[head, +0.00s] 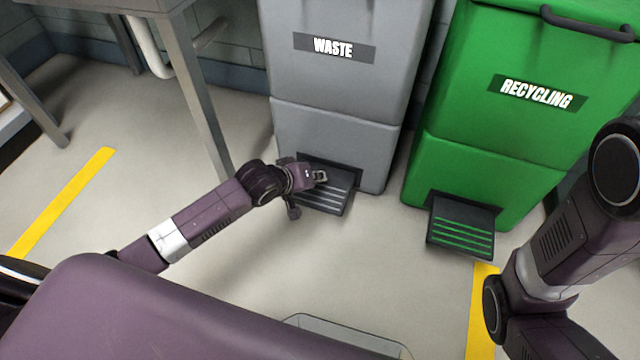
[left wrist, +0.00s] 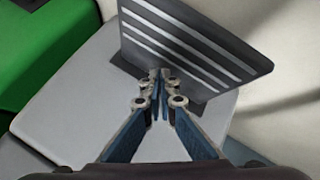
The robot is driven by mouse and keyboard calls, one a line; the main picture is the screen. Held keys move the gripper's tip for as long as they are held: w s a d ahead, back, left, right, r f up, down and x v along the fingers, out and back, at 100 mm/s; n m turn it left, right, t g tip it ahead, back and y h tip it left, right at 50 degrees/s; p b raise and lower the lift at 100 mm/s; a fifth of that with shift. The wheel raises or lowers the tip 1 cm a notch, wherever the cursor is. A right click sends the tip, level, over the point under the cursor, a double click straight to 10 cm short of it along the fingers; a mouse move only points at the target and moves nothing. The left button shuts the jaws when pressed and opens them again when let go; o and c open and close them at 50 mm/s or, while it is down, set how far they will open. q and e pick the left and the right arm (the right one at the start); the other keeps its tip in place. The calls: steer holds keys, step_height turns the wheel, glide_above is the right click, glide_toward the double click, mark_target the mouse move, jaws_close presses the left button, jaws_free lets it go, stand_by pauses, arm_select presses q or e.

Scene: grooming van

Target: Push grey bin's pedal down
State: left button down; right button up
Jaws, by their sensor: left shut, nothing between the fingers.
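The grey bin (head: 335,130) labelled WASTE stands at the back middle in the head view. Its black pedal (head: 330,198) with light stripes juts out at the bottom front. In the left wrist view the striped pedal (left wrist: 190,45) fills the top and the grey bin (left wrist: 75,115) lies behind my fingers. My left gripper (head: 321,176) is shut and empty, over the pedal near the bin's front. In the left wrist view its fingertips (left wrist: 160,75) overlap the pedal's edge; I cannot tell whether they touch it. My right gripper is out of view.
A green bin (head: 490,165) labelled RECYCLING, with its own striped pedal (head: 463,228), stands to the right. A metal table leg (head: 200,100) stands left of the grey bin. Yellow tape (head: 65,200) marks the open floor.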

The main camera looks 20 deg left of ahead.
mark_target(319, 186)
arm_select(q)
steer(key=shift+f, duration=0.1)
stand_by(0.7)
steer(key=shift+f+p, duration=0.25)
steer(key=shift+p, duration=0.15)
steer(key=shift+s+f, duration=0.1)
steer(key=shift+f, duration=1.4)
stand_by(1.2)
